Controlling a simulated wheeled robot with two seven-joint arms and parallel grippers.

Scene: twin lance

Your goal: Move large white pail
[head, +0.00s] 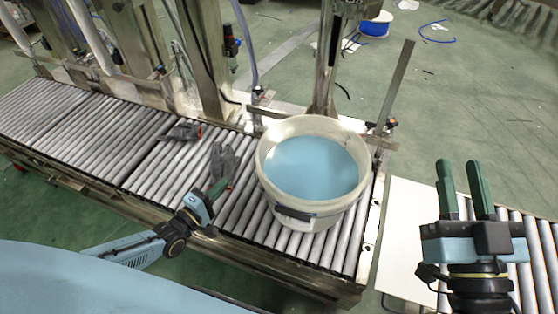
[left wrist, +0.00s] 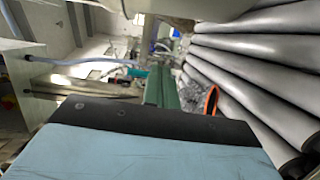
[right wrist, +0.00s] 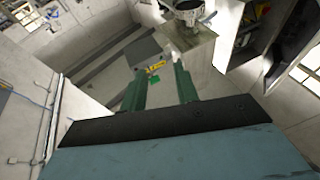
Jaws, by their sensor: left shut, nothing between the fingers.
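The large white pail (head: 338,214) stands upright on the roller conveyor in the middle of the head view. It holds light blue content, and a dark grip shows on its near side. My left gripper (head: 221,186) is left of the pail, low over the rollers, apart from it. Its green fingers (left wrist: 161,86) are together with nothing between them. A pale surface along the top of the left wrist view may be the pail; I cannot tell. My right gripper (head: 461,176) is right of the pail, raised, with its fingers apart and empty. The pail does not show in the right wrist view.
Grey gloves (head: 224,163) lie on the rollers beside my left gripper. The roller conveyor (head: 90,140) runs to the left, with metal posts behind it. A white panel (head: 404,240) and a second roller section (head: 541,262) lie to the right. A blue spool (head: 374,27) stands on the floor behind.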

